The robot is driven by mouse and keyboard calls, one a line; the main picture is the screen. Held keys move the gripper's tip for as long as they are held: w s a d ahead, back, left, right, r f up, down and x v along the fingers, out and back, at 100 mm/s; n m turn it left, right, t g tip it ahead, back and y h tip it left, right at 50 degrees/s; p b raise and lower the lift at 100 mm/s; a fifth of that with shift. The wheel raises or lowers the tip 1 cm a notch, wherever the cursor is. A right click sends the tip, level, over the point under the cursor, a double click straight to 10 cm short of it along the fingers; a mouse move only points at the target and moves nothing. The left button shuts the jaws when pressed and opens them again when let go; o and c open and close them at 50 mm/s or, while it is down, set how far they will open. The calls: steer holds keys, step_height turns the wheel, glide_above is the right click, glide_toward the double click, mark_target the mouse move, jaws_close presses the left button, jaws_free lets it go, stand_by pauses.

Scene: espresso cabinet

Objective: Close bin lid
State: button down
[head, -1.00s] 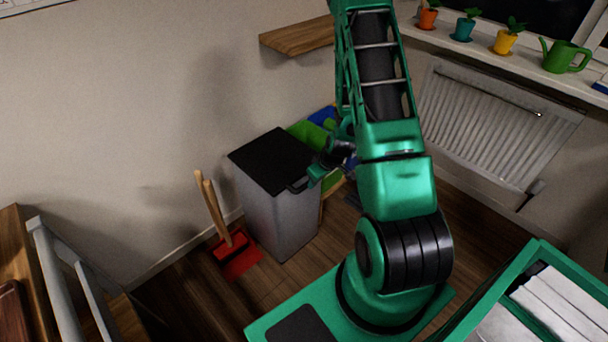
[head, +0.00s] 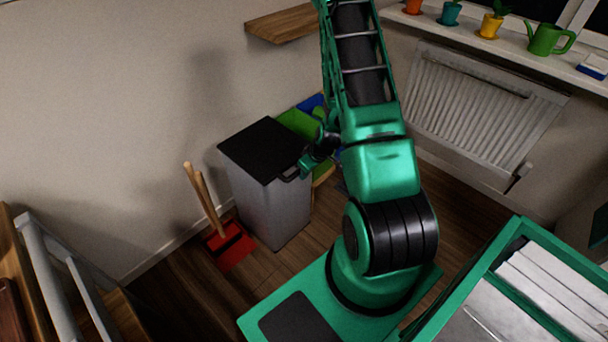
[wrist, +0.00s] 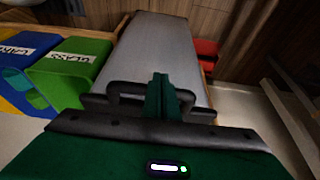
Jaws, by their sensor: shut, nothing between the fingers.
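The grey bin (head: 272,210) stands on the floor by the wall, with its black lid (head: 262,145) lying flat across the top; no gap under it shows in the head view. A dark handle (head: 290,175) juts from the lid's front edge, and the handle also shows in the wrist view (wrist: 126,89). My gripper (head: 301,166) is at that front edge, beside the handle. In the wrist view my green fingers (wrist: 161,84) are together and empty, overlapping the handle in the picture. I cannot tell whether they touch it. The bin's front (wrist: 155,45) shows beyond them.
Green and blue sorting bins, the green one (wrist: 72,67) labelled, stand close beside the grey bin. A red dustpan (head: 230,245) with wooden handles is on its other side. A wooden shelf (head: 283,23) is on the wall above. A radiator (head: 480,105) is to the right.

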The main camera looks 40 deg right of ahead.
steer(key=s+d+r, duration=0.1)
steer(key=s+r, duration=0.2)
steer(key=s, duration=0.7)
steer(key=shift+s+d+r, duration=0.25)
steer(key=shift+r, duration=0.15)
steer(key=s+a+r+m+g, duration=0.1)
steer(key=s+a+r+m, duration=0.15)
steer(key=r, duration=0.65)
steer(key=s+a+r+m+g, duration=0.1)
steer(key=s+r, duration=0.2)
steer(key=r, duration=0.6)
steer(key=s+a+r+m+g, duration=0.1)
steer(key=s+a+r+g, duration=0.15)
steer(key=r, duration=0.75)
steer(key=s+a+r+m, duration=0.2)
steer(key=s+r+m, duration=0.1)
steer(key=s+r, duration=0.3)
steer(key=s, duration=0.2)
steer(key=shift+s+a+r, duration=0.15)
steer(key=shift+s+a, duration=0.15)
steer(key=shift+s, duration=0.1)
steer(key=shift+m, duration=0.25)
